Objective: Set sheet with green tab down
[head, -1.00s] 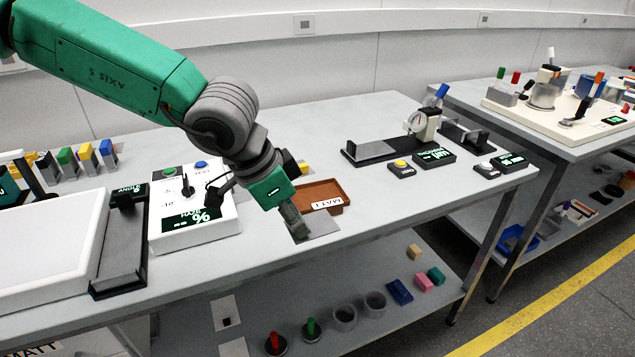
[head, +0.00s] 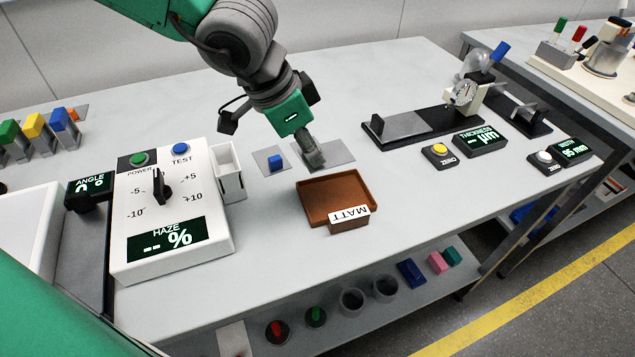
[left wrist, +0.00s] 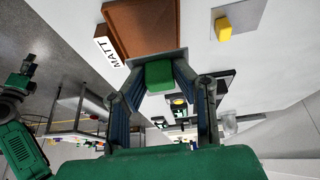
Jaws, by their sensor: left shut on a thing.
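My left gripper (head: 314,157) points down at the bench, behind the brown MATT tray (head: 336,196). In the left wrist view its fingers are shut on the green tab (left wrist: 159,75) of a grey sheet. The sheet shows flat around the fingertips in the head view (head: 338,151). I cannot tell whether it touches the bench top. The fingers mostly hide the tab in the head view. The tray also shows at upper left in the left wrist view (left wrist: 140,28).
A blue-tabbed sheet (head: 276,163) lies just left of my left gripper. A yellow tab (left wrist: 224,29) shows in the left wrist view. The haze meter (head: 172,212) stands left and the thickness gauge (head: 462,97) right. Bench beyond my gripper is clear.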

